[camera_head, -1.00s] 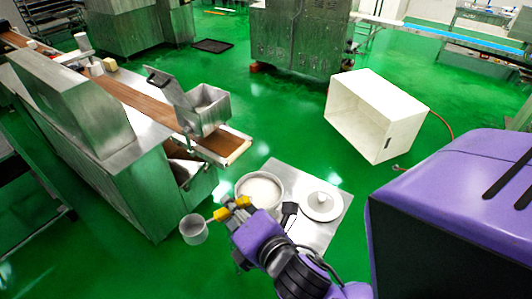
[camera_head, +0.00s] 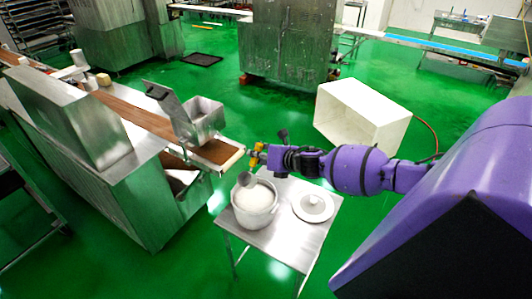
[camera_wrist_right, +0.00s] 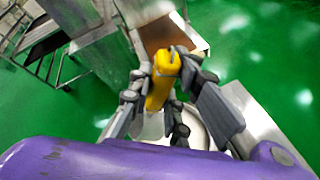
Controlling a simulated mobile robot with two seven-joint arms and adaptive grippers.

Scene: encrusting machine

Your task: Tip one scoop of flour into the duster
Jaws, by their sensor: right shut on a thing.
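My right gripper (camera_head: 260,157) is shut on the yellow handle of a grey scoop. In the right wrist view the yellow handle (camera_wrist_right: 162,80) stands between the fingers. The scoop's cup (camera_head: 247,180) overlaps the back left rim of a pot of white flour (camera_head: 256,207); I cannot tell whether it touches the flour or what it holds. The duster (camera_head: 205,118), a metal box with its lid tilted open, sits at the conveyor's end, left of and beyond my gripper. My left gripper is not in view.
The pot stands on a small metal table (camera_head: 287,238) beside its round lid (camera_head: 313,207). The machine with the brown conveyor (camera_head: 135,113) stands at the left. A white open crate (camera_head: 358,115) lies on the green floor behind my right arm.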

